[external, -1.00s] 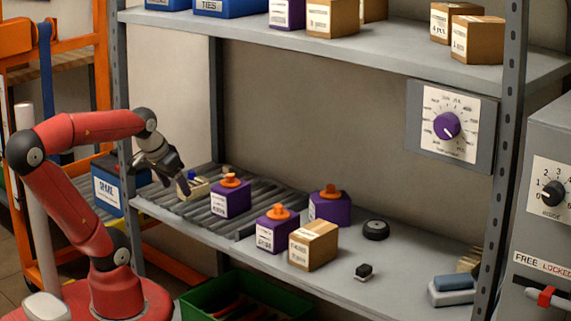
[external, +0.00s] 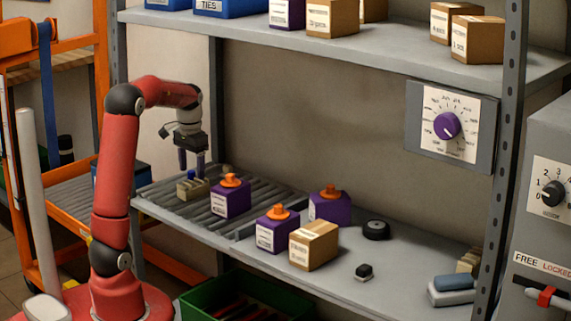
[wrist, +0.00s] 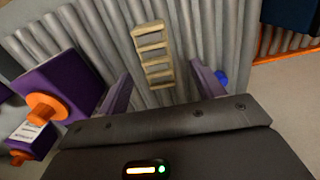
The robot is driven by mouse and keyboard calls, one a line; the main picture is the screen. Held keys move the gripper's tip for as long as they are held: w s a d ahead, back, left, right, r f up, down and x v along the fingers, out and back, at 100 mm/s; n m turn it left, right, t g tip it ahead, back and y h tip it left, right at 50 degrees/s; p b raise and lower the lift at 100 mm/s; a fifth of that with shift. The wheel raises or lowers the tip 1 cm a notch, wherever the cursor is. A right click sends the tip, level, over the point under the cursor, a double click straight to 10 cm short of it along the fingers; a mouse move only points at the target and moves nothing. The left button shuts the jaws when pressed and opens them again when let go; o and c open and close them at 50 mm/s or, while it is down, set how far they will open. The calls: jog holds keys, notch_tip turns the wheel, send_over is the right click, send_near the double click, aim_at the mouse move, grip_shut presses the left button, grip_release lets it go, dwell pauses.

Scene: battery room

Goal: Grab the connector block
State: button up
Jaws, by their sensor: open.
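The connector block (external: 191,189) is a small beige piece with a row of slots, lying on the ribbed grey part of the shelf. In the wrist view the connector block (wrist: 152,55) looks like a short ladder, ahead of the gap between the fingers. My gripper (external: 192,165) points down just above the block, with purple fingers. In the wrist view my gripper (wrist: 163,75) is open, one finger to each side of the block's line, with nothing held. I cannot tell the exact height between fingertips and block.
A purple box with an orange knob (external: 231,197) stands close to the right of the block. Another purple box (external: 278,230), a cardboard box (external: 313,246) and a black wheel (external: 375,229) are farther right.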

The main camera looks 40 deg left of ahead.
aim_at(193, 183)
jog(key=f, duration=0.5)
jog(key=shift+s+d+f, duration=0.2)
jog(key=shift+d+f, duration=0.05)
jog(key=c, duration=1.1)
jog(key=shift+r, duration=0.1)
